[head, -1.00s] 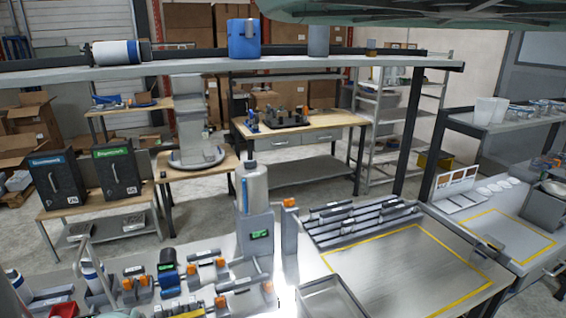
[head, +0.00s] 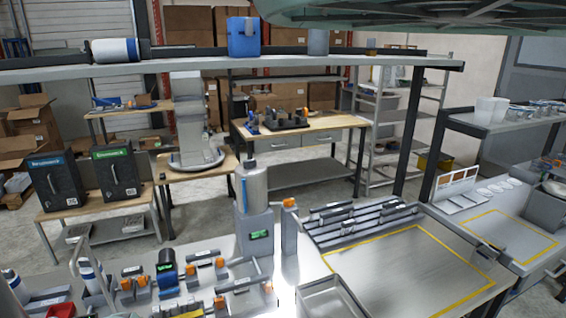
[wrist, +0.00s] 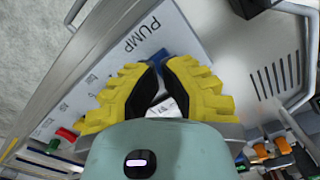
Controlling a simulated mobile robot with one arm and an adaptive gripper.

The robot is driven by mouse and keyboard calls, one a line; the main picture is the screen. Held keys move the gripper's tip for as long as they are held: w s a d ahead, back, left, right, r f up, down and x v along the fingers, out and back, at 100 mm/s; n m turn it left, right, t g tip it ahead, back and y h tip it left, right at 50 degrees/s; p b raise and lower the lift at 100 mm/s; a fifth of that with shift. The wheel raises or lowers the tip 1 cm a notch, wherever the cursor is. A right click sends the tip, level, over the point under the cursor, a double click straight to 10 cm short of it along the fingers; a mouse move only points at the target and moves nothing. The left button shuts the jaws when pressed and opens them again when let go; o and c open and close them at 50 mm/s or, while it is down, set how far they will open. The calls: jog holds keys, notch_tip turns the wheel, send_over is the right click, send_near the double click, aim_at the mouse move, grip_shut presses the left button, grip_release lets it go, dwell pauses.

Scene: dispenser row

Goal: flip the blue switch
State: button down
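In the wrist view, a small blue part (wrist: 158,57), which looks like the blue switch, shows just beyond my fingertips, beside a pale panel (wrist: 112,62) lettered "PUMP". The fingertips hide much of it. My gripper (wrist: 157,67) has yellow ribbed fingers with black pads; their tips are close together and look shut. A white patch shows in the gap behind the tips. I cannot tell whether the tips touch the blue part. In the head view, the gripper is out of sight and I cannot make out the switch.
In the wrist view, a grey slotted plate (wrist: 262,70) lies right of the fingers. In the head view, a bench with a grey dispenser (head: 255,225) and orange-ended fixtures stands in front. A shelf (head: 300,65) crosses above it. A yellow-outlined area (head: 410,265) is clear.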

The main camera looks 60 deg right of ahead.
jog(key=shift+f+b, duration=0.85)
jog(key=shift+f, duration=0.1)
dwell(0.4)
jog(key=shift+r+p, duration=1.75)
jog(key=shift+r, duration=1.8)
